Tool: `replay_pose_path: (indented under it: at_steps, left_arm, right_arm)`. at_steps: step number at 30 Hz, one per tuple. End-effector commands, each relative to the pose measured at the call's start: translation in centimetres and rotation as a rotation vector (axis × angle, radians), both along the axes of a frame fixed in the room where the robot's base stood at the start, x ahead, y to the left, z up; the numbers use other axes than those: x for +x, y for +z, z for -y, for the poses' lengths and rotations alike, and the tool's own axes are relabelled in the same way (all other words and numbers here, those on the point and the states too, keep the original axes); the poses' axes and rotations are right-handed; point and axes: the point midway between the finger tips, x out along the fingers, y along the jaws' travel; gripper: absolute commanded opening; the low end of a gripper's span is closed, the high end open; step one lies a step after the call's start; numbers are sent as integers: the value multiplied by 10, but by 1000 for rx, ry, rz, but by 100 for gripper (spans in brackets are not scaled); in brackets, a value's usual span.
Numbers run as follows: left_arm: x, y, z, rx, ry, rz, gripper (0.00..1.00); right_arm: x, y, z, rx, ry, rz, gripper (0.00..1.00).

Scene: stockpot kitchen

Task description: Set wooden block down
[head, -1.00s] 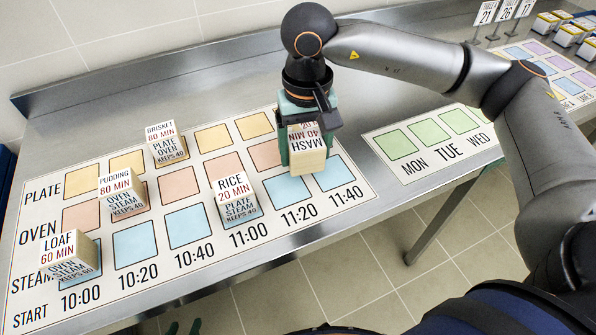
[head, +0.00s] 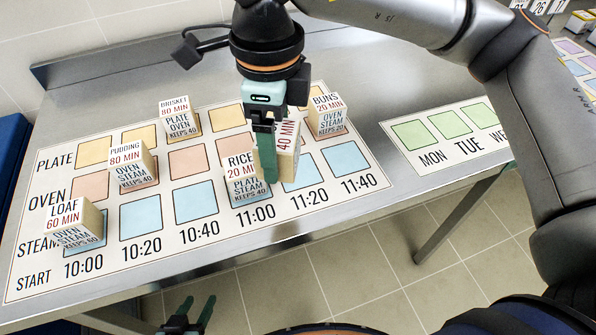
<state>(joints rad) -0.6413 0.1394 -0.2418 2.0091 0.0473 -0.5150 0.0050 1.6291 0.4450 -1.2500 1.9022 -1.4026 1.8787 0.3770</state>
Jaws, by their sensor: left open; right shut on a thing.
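My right gripper (head: 266,160) is shut on a wooden block (head: 288,138) marked "40 MIN"; one finger hides part of its face. The block is over the 11:00–11:20 part of the schedule board (head: 150,250); I cannot tell if it touches the board. The RICE block (head: 240,185) stands close by at the left on the steam row at 11:00, partly behind the finger. The BUNS block (head: 327,118) stands to the right and behind. My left gripper (head: 198,303) is open and empty at the bottom, below the counter's front edge.
The LOAF block (head: 77,232), PUDDING block (head: 130,165) and BRISKET block (head: 177,122) stand on the board's left half. Blue steam squares at 10:20, 10:40 and 11:40 are bare. A weekday board (head: 447,135) with green squares lies at the right.

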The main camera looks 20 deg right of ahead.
Motion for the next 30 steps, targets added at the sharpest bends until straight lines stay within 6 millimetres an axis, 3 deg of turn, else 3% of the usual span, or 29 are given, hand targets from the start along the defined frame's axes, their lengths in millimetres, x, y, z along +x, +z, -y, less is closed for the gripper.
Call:
replay_pose_path:
  at_steps: [15,23,30]
  left_arm:
    - [0,-13,2,2,-11,-10,50]
    - [1,-11,4,-1,-12,-3,50]
    - [2,-9,4,-2,-13,-1,50]
  right_arm:
    - [-42,21,-36,1,-894,3,14]
    - [-48,23,-39,0,-1073,0,14]
    - [-13,3,-9,-2,-1091,-4,14]
